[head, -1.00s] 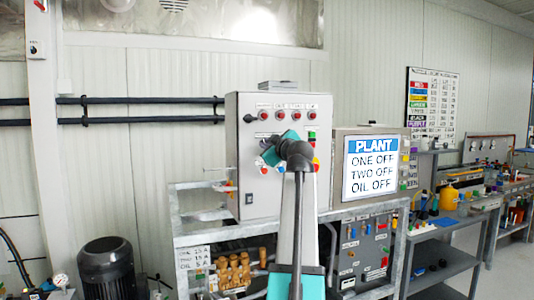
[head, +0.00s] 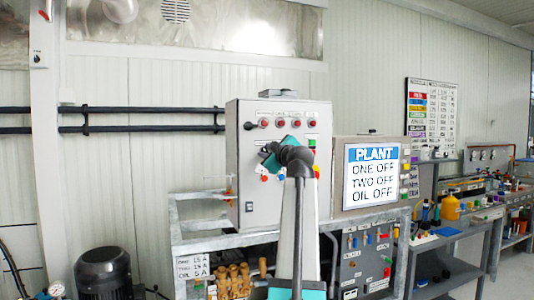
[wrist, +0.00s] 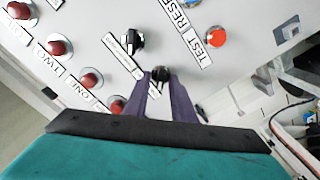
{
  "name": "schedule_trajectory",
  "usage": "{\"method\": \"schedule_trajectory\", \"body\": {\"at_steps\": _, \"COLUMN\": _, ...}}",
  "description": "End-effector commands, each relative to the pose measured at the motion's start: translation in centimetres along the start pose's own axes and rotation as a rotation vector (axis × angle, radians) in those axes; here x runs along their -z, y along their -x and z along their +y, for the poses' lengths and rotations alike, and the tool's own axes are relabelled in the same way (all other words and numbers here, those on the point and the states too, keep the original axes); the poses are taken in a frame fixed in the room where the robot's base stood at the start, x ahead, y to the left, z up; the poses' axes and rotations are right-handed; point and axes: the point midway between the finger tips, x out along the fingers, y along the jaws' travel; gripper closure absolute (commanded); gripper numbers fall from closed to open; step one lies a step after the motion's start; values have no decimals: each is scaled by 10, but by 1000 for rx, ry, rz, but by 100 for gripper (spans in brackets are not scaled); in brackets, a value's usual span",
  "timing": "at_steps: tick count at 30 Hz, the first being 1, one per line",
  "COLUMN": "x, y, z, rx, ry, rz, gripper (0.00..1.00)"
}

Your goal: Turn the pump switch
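The grey control cabinet (head: 245,170) stands in the middle of the head view, with red lamps along its top. In the wrist view a black switch knob (wrist: 160,74) sits between the purple fingertips of my gripper (wrist: 161,80). The fingers lie on both sides of the knob, very near it; I cannot tell whether they press on it. A second black switch (wrist: 133,42) with a label is up and left of it. In the head view my gripper (head: 268,155) is at the cabinet front, and my arm hides part of the panel.
A screen (head: 371,175) right of the cabinet reads PLANT, ONE OFF, TWO OFF, OIL OFF. In the wrist view a red button (wrist: 215,37) and several red lamps (wrist: 60,46) surround the switches. A metal frame (head: 190,240) with brass fittings is below. A dark motor (head: 103,275) stands lower left.

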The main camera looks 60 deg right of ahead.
Motion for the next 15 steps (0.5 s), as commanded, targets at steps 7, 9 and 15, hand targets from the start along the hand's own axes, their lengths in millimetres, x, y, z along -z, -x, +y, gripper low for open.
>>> {"method": "schedule_trajectory", "body": {"at_steps": 7, "x": 0, "y": 0, "z": 0, "rx": 1, "ry": -1, "rz": 0, "gripper": 73}}
{"method": "schedule_trajectory", "body": {"at_steps": 9, "x": 0, "y": 0, "z": 0, "rx": 1, "ry": -1, "rz": 0, "gripper": 73}}
{"method": "schedule_trajectory", "body": {"at_steps": 15, "x": 0, "y": 6, "z": -1, "rx": 1, "ry": -1, "rz": 0, "gripper": 73}}
